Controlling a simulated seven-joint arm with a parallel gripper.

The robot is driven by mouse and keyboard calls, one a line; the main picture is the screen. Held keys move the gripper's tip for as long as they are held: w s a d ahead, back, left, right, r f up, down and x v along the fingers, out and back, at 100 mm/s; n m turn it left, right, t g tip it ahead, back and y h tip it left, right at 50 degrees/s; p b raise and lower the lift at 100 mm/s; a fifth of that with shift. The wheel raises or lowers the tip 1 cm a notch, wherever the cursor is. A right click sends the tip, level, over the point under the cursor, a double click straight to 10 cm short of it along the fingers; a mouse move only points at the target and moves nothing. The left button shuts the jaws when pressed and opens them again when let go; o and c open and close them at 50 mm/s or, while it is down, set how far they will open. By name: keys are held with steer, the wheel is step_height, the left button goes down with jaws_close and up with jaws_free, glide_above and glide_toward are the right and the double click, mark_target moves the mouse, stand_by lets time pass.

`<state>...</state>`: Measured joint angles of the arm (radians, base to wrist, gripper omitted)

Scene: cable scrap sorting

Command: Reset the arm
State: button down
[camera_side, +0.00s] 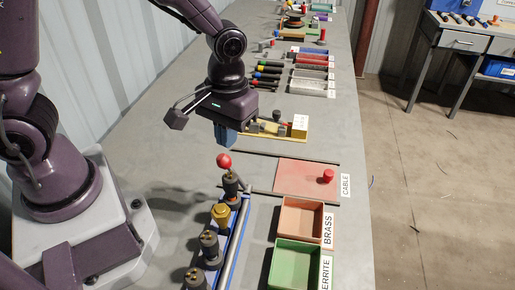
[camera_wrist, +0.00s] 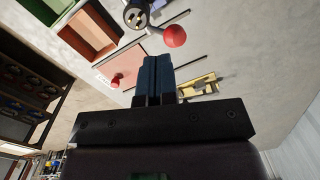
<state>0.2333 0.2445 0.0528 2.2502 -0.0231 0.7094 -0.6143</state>
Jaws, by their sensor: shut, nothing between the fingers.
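My gripper (camera_side: 225,134) is shut and empty, with its blue fingers pointing down over the grey bench. In the wrist view its two blue fingers (camera_wrist: 154,75) lie side by side. My arm is bent over the bench from the upper left.
A blue rack (camera_side: 241,222) holds several connectors near the front. A red CABLE lid (camera_side: 295,178) with a red knob, an orange BRASS bin (camera_side: 287,217) and a green bin (camera_side: 283,262) line the right. A yellow fixture (camera_side: 299,126) stands beyond my gripper. Bare bench (camera_side: 120,112) lies left.

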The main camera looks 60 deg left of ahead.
steer(key=s+a+r+m+t, duration=0.2)
steer(key=s+r+t, duration=0.1)
steer(key=r, duration=0.5)
steer(key=s+a+r+m+t, duration=0.3)
steer(key=s+r, duration=0.3)
steer(key=r, duration=0.3)
steer(key=shift+a, duration=0.2)
